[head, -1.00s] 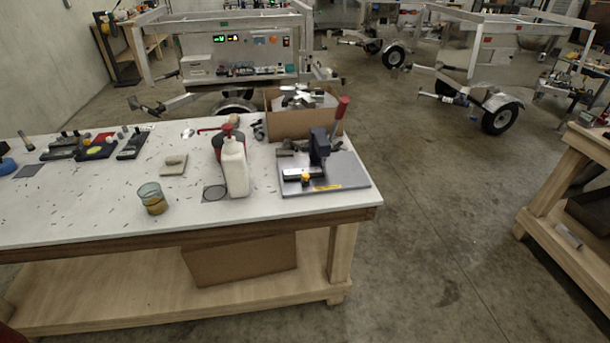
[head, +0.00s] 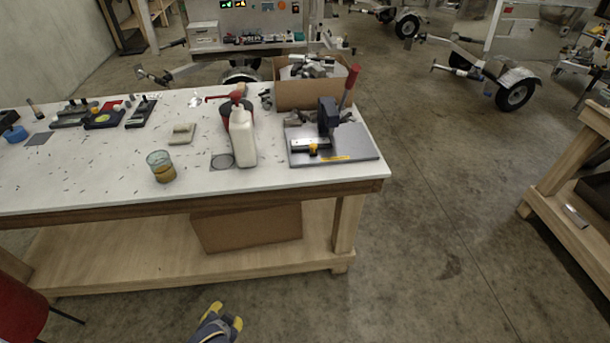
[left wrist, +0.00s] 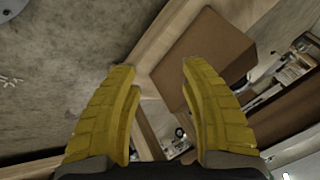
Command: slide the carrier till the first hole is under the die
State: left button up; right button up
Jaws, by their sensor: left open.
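The press with its dark die head (head: 327,115) and red lever (head: 349,85) stands on a grey base plate (head: 350,148) at the right end of the workbench. The carrier (head: 309,147), a dark and light bar with a yellow knob (head: 313,149), lies on the plate at the press's front left. Its holes are too small to make out. My left gripper (head: 228,313) is low in front of the bench, well away from the press. In the left wrist view its yellow fingers (left wrist: 158,85) are apart with nothing between them. My right gripper is not in view.
The bench's front edge (head: 200,202) lies between my left gripper and the tabletop. Another cardboard box (head: 247,229) is on the lower shelf.

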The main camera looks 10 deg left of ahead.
pick_arm(q)
jog(key=w+d+r+n+t, duration=0.1)
jog(key=w+r+n, duration=0.15)
jog(key=r, duration=0.25)
jog(key=n+t+h, duration=0.8)
jog(key=n+h, duration=0.3)
jog(key=n, duration=2.2)
send_near(311, 147)
jog(key=x, duration=1.1)
jog(key=shift+w, duration=0.1)
jog(key=shift+d, duration=0.1)
